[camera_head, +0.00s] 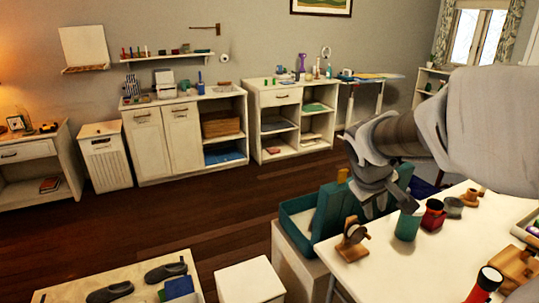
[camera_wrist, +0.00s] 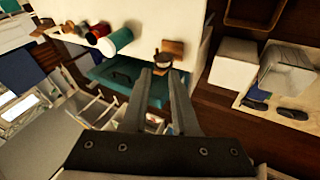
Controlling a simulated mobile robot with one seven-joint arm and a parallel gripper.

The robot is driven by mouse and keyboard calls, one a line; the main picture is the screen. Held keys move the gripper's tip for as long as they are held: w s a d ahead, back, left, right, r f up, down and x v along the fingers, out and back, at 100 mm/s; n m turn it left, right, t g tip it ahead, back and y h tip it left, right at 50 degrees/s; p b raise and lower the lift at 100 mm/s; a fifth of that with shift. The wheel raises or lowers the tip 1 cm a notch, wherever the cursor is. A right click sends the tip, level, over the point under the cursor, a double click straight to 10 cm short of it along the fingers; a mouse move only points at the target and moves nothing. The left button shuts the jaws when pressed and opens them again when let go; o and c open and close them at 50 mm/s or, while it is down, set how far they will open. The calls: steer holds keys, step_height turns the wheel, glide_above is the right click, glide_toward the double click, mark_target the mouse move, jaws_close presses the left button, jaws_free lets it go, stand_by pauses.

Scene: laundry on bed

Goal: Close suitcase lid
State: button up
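The suitcase (camera_head: 332,212) is teal with a pale inside and stands open on a light stand left of the white table. Its lid appears raised, leaning up on the side toward my arm. The suitcase also shows in the wrist view (camera_wrist: 122,76), partly behind my fingers. My gripper (camera_head: 402,203) is above and right of the suitcase in the head view, near the lid; contact cannot be told. In the wrist view my gripper (camera_wrist: 162,72) has its two fingers apart with nothing held between them. My arm hides part of the lid's right side.
The white table (camera_head: 383,262) at right holds a watch on a wooden stand (camera_head: 352,238), a green cup (camera_head: 408,225), a red mug (camera_head: 433,214) and a red flashlight (camera_head: 483,285). A white box (camera_head: 250,282) and a low table with shoes stand in front. Open floor lies behind.

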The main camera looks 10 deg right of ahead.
steer(key=w+d+f+n+h+b, duration=0.3)
steer(key=w+d+f, duration=0.2)
steer(key=w, duration=0.3)
steer(key=w+d+f+n+h+b, duration=0.2)
steer(key=w+d+f+n, duration=0.15)
steer(key=w+f, duration=0.3)
steer(key=w+f+n+t+h+b, duration=0.1)
steer(key=w+f+n+t+b, duration=0.1)
steer(key=w+f+n, duration=0.3)
steer(key=w+f+n+t+h+b, duration=0.1)
steer(key=w+n+t+h, duration=0.1)
steer(key=w, duration=0.5)
steer(key=x, duration=1.7)
steer(key=shift+s+d+f, duration=0.15)
steer(key=shift+d+f, duration=0.05)
steer(key=shift+f, duration=0.1)
jaws_close()
